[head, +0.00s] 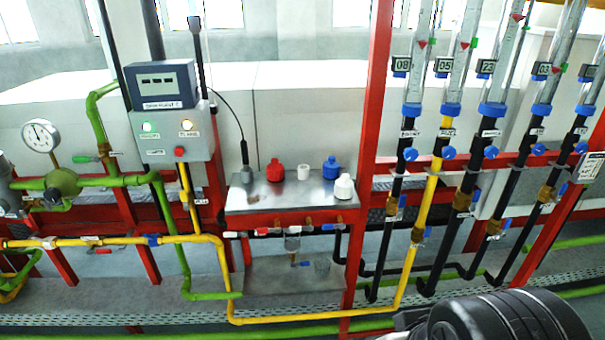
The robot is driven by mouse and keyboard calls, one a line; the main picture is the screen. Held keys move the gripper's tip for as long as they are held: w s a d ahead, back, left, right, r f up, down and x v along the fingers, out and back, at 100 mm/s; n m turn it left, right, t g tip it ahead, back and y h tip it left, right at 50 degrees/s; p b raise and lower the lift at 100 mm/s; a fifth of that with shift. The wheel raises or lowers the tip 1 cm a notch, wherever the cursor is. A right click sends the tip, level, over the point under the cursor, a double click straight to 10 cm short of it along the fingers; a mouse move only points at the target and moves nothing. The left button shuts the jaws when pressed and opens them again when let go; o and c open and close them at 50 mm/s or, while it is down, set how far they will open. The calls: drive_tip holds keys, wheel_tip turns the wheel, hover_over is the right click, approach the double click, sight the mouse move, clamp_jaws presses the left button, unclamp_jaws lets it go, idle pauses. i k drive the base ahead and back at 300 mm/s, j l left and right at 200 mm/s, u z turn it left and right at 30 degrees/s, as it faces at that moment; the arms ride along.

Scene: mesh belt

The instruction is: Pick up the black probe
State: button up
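A slim black probe (244,155) stands upright at the left end of a metal shelf (290,200). A thin black cable runs from its top up to the left, toward the grey control box (170,132). The foot of the probe looks wider and greyish; I cannot tell whether it sits in a holder. A dark rounded part of my arm fills the bottom right corner. My gripper's fingers are not in view.
A red bottle (275,170), small white cup (304,173), blue bottle (330,168) and white bottle (344,187) stand right of the probe. A red upright post (372,90) and flowmeter tubes rise further right. Yellow pipe (300,319) and green pipes run below.

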sight(243, 144)
drive_tip(key=i+j, duration=0.65)
drive_tip(key=j, duration=0.2)
drive_tip(key=i+j, duration=0.35)
drive_tip(key=j+z, duration=0.05)
drive_tip(key=j, duration=0.05)
